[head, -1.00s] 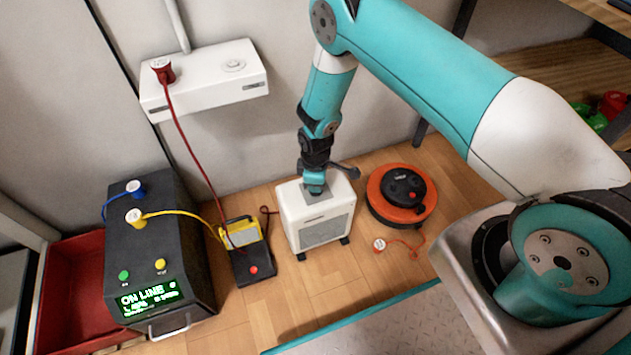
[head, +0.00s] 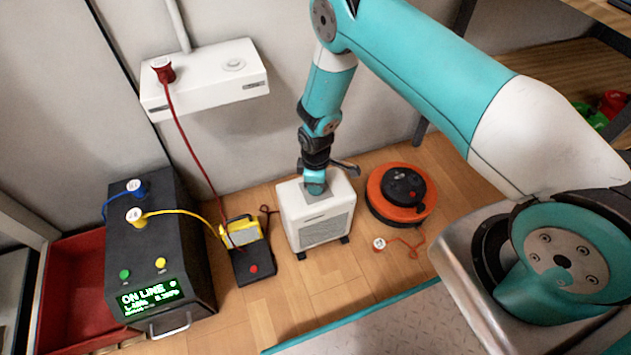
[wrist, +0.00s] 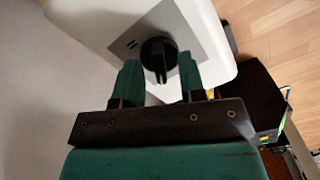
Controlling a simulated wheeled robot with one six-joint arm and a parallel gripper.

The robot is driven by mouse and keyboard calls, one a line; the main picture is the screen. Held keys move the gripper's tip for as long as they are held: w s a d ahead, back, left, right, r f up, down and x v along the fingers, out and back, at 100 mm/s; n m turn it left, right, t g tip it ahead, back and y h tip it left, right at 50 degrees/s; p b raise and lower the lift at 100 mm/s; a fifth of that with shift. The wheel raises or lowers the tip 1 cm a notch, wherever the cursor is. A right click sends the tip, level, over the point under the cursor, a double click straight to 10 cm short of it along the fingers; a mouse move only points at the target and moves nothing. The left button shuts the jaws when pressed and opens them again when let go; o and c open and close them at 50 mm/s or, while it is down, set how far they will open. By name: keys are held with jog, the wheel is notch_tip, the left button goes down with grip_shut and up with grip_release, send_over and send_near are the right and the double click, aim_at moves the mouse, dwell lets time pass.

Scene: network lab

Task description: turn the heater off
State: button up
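The heater (head: 322,229) is a white box with a grey front grille, standing upright on the floor near the wall. In the wrist view, its white top (wrist: 95,22) carries a grey panel (wrist: 192,38) with a black round knob (wrist: 158,55). My gripper (head: 315,188) is over the heater's top, pointing down. In the wrist view, my gripper (wrist: 159,75) is open, with one green finger on each side of the knob and a gap at both sides. How far the fingertips reach down beside the knob is hard to tell. The head view hides the knob behind the gripper.
An orange cable reel (head: 401,194) stands close right of the heater, with a loose plug (head: 379,244) before it. A white wall box (head: 205,78) holds a red plug.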

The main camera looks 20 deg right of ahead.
notch_tip(320, 180, up, 17)
jog(key=p, duration=0.5)
jog(key=s+a+r+m+y, duration=0.1)
jog(key=s+a+r, duration=0.15)
jog(key=r, duration=0.75)
jog(key=s+a+r+m+y, duration=0.1)
jog(key=s+r+m, duration=0.15)
jog(key=r, duration=0.65)
jog(key=s+r+m+y, duration=0.1)
jog(key=s+r, duration=0.6)
jog(key=s, duration=0.3)
jog(key=s+r+m+y, duration=0.1)
jog(key=s+r, duration=0.6)
jog(key=s, duration=0.2)
notch_tip(320, 180, up, 30)
jog(key=p, duration=2.9)
jog(key=shift+s+a+p, duration=0.4)
jog(key=shift+s, duration=0.05)
